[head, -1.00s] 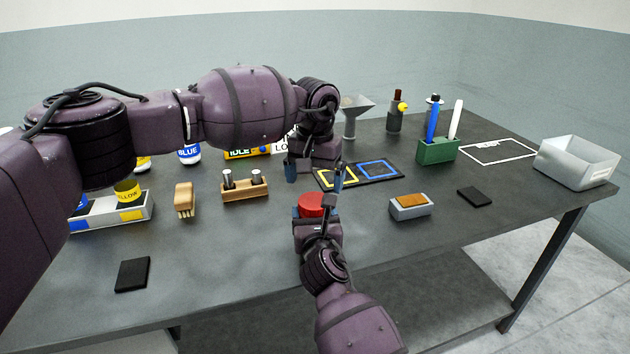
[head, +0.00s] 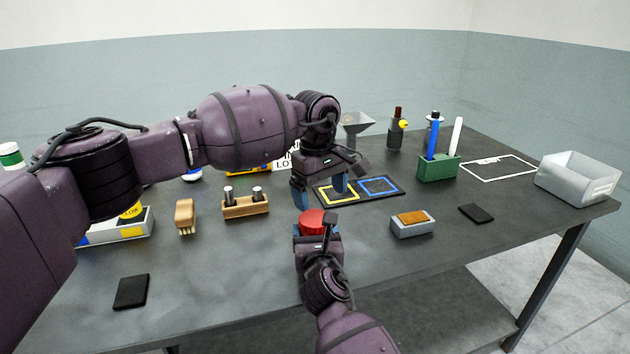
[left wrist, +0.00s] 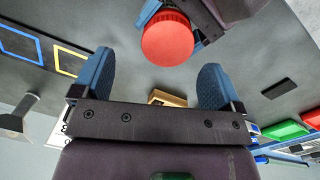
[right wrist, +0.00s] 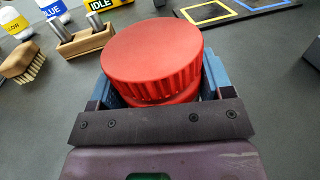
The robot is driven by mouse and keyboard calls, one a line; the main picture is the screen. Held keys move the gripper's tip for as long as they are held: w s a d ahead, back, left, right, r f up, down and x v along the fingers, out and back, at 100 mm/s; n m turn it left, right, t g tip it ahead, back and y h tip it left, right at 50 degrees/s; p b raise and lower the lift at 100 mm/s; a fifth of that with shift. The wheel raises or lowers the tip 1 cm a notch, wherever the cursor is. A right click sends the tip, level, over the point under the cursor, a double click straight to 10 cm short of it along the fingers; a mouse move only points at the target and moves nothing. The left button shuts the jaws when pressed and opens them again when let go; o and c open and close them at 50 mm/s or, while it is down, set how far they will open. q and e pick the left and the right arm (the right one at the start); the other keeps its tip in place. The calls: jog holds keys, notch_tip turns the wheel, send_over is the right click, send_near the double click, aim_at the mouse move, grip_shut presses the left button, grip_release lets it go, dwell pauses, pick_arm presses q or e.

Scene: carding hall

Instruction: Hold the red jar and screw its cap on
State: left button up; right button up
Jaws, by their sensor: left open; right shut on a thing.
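The red jar (right wrist: 165,104) is gripped by my right gripper (head: 314,229), which is shut on it low over the front middle of the table. The red ribbed cap (right wrist: 152,52) sits on the jar's top and hides most of the jar. How tightly it is seated cannot be told. The cap also shows in the head view (head: 313,217) and at the top of the left wrist view (left wrist: 168,40). My left gripper (head: 321,192) is open and empty, just behind and above the cap, apart from it. Its two blue fingers (left wrist: 155,85) have nothing between them.
Behind the jar lies a dark board with yellow and blue squares (head: 358,202). A wooden block with two metal pegs (head: 246,207) and a brush (head: 185,216) stand left. A grey box with a brown top (head: 413,227) is right. The front table surface is mostly clear.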

pick_arm(q)
jog(key=n, duration=0.4)
jog(key=shift+r, duration=0.2)
jog(key=n, duration=0.4)
jog(key=shift+r, duration=0.15)
jog(key=n, duration=0.7)
jog(key=shift+a+r, duration=0.1)
jog(key=shift+r, duration=0.2)
jog(key=n, duration=0.7)
jog(key=shift+a+r, duration=0.1)
jog(key=shift+r, duration=0.15)
jog(key=n, duration=0.7)
jog(key=shift+a+r, duration=0.15)
jog(key=shift+r, duration=0.05)
jog(key=n, duration=0.6)
jog(key=shift+a+n+y, duration=0.15)
jog(key=shift+n+y, duration=0.25)
jog(key=n, duration=0.5)
jog(key=shift+a, duration=0.1)
